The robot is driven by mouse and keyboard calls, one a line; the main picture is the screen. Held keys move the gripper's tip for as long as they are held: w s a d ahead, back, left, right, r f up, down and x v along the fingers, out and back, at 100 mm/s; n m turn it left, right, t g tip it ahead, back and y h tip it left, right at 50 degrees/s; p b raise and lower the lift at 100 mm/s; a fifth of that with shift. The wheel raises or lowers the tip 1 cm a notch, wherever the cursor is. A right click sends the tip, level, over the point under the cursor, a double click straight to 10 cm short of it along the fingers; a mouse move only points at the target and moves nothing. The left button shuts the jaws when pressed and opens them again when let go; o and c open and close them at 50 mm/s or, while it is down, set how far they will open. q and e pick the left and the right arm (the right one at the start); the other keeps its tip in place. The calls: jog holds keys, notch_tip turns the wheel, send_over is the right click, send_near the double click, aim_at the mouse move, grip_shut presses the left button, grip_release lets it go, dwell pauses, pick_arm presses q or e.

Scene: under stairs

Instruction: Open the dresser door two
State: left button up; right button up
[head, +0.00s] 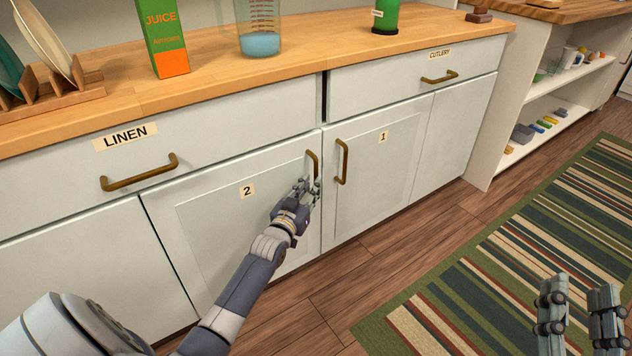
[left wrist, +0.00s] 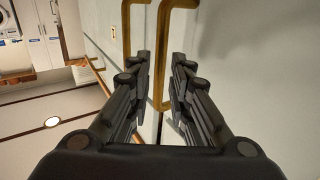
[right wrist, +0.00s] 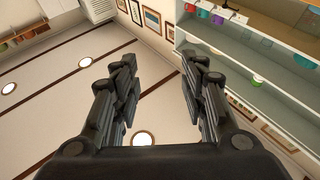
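The dresser door two (head: 235,225) is a pale panel with a "2" label (head: 247,190), and it looks closed. Its brass handle (head: 313,163) is upright at the door's top right. My left gripper (head: 306,187) is at the lower part of this handle. In the left wrist view the fingers (left wrist: 163,62) are apart, with the brass handle (left wrist: 158,80) between their tips; I cannot tell whether they touch it. My right gripper (head: 580,290) is open and empty over the rug; its spread fingers also show in the right wrist view (right wrist: 160,70).
Door one (head: 385,160) with its own handle (head: 342,162) stands just right of door two. The linen drawer (head: 60,175) and cutlery drawer (head: 430,75) lie above. A juice carton (head: 163,35) stands on the counter. A striped rug (head: 500,270) covers the floor at right.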

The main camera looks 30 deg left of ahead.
pick_arm(q)
jog(key=w, duration=0.2)
jog(key=w+a+b, duration=0.1)
jog(key=w, duration=0.1)
jog(key=shift+w+f, duration=0.1)
jog(key=shift+w+b, duration=0.2)
jog(key=shift+b, duration=0.1)
pick_arm(e)
jog(key=s+r+t+y, duration=0.1)
jog(key=s+r+t, duration=0.4)
jog(key=r, duration=0.2)
jog(key=shift+d+y, duration=0.2)
jog(key=shift+y, duration=0.2)
jog(key=shift+s, duration=0.1)
pick_arm(q)
grip_shut()
